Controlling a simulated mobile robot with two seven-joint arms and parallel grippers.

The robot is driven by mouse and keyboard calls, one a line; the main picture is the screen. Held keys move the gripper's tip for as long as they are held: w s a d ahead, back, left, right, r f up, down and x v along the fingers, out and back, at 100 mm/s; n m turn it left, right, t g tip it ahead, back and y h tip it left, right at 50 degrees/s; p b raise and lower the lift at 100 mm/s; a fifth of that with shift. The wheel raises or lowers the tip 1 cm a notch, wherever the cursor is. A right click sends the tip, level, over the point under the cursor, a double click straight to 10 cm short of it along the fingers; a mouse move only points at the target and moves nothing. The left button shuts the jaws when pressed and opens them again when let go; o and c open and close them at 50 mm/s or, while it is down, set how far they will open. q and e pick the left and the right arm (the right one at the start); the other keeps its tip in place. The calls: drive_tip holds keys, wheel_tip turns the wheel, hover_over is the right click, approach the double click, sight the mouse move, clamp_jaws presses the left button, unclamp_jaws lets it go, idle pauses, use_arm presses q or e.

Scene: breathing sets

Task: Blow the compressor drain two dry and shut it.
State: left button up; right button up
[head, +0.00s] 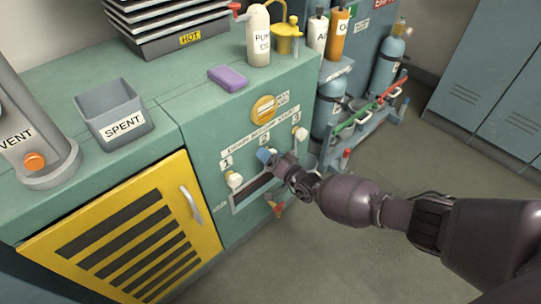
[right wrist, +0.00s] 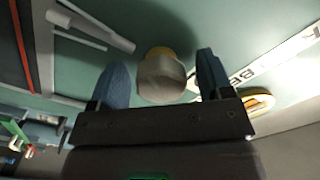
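The green compressor panel (head: 211,160) carries a row of drain knobs marked 1, 2 and 3. Drain one's knob (head: 233,180) and drain three's knob (head: 299,133) are pale and in plain view. My right gripper (head: 267,157) is at drain two, below the label 2, and hides its knob in the head view. In the right wrist view a pale knob with a yellow base (right wrist: 160,76) lies between the two blue fingers. The fingers are apart, with a narrow gap on each side of the knob. My left gripper is not in view.
A dark slot lies under the knobs. A yellow louvred door (head: 130,235) is at lower left. A grey SPENT bin (head: 112,112), a purple block (head: 228,78) and bottles (head: 258,35) stand on the counter. Gas cylinders (head: 387,65) stand at right. Floor at right is clear.

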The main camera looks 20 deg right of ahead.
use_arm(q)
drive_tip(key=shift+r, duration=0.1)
use_arm(e)
drive_tip(key=shift+s, duration=0.1)
drive_tip(key=shift+s+d+r, duration=0.1)
drive_tip(key=shift+s, duration=0.15)
use_arm(q)
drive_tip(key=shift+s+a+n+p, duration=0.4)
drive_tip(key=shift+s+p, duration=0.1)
drive_tip(key=shift+p, duration=0.9)
use_arm(e)
drive_tip(key=v, duration=1)
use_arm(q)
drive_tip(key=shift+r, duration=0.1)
